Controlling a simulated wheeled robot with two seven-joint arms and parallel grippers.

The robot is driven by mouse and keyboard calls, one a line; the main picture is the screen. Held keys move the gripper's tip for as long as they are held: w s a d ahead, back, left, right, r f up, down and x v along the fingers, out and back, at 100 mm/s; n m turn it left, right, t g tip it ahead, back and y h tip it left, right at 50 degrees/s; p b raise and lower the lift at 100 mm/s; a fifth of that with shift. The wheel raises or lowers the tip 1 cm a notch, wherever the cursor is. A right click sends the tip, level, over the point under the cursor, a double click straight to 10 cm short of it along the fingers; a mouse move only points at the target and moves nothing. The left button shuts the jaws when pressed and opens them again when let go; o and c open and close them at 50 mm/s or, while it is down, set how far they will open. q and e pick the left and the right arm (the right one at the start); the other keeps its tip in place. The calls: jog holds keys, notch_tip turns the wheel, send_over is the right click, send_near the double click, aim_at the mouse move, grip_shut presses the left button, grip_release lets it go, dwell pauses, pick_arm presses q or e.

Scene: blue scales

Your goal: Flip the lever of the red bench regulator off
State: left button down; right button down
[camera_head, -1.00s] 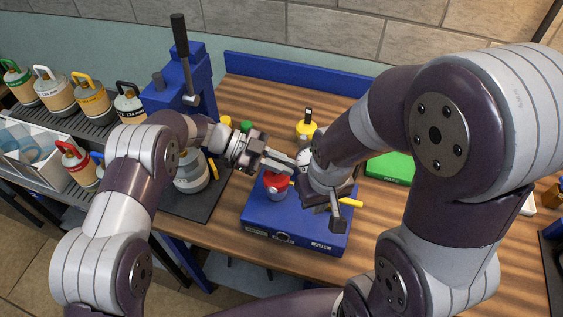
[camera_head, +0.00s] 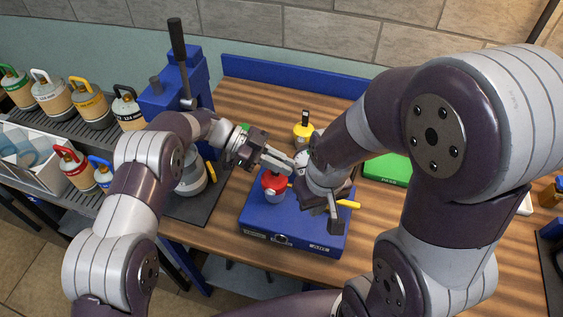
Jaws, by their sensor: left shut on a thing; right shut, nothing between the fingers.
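The red bench regulator (camera_head: 273,183) has a red top over a grey body and sits on the blue scale (camera_head: 262,222). My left gripper (camera_head: 286,163) reaches in from the left, just above the red top. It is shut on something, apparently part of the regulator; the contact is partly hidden. My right gripper (camera_head: 335,222) is shut and empty, pointing down over the right part of the scale. A yellow bar (camera_head: 349,204), perhaps the lever, sticks out to the right behind my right gripper. Its middle is hidden.
A yellow-topped device (camera_head: 303,130) and a green box (camera_head: 386,169) stand behind. A blue press (camera_head: 180,85) with a long handle and a grey vessel (camera_head: 191,175) on a dark mat are at left. Several coloured canisters fill the left racks. My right arm hides much of the table's right side.

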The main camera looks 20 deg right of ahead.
pick_arm(q)
jog(key=c, duration=1.2)
grip_release()
jog(key=shift+c, duration=0.2)
